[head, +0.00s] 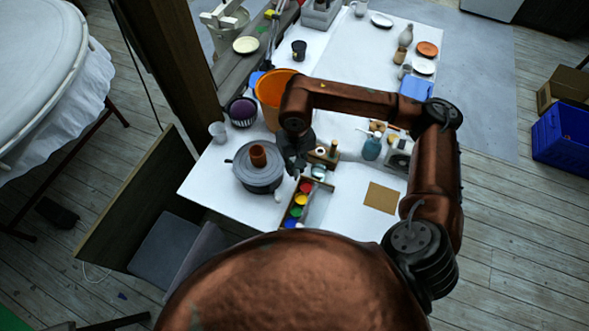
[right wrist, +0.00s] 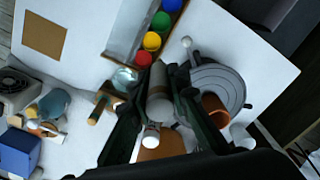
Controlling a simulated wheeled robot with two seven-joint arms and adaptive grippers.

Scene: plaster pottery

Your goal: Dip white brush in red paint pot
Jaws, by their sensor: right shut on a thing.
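My right gripper (head: 293,168) is above the table, between the grey wheel and the paint tray. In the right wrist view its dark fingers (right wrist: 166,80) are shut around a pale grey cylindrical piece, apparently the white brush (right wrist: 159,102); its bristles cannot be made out. The red paint pot (head: 305,187) is at the end of the row in the tray nearest the gripper. It also shows in the right wrist view (right wrist: 144,59), just beyond the fingertips and apart from them. My left gripper is not in view.
Yellow (head: 300,199), green (head: 296,211) and blue (head: 290,223) pots line the wooden tray beside the red one. The grey wheel (head: 262,181) bears a brown clay piece (head: 258,155). An orange bucket (head: 268,92) stands behind. A teal bottle (head: 371,148) stands right.

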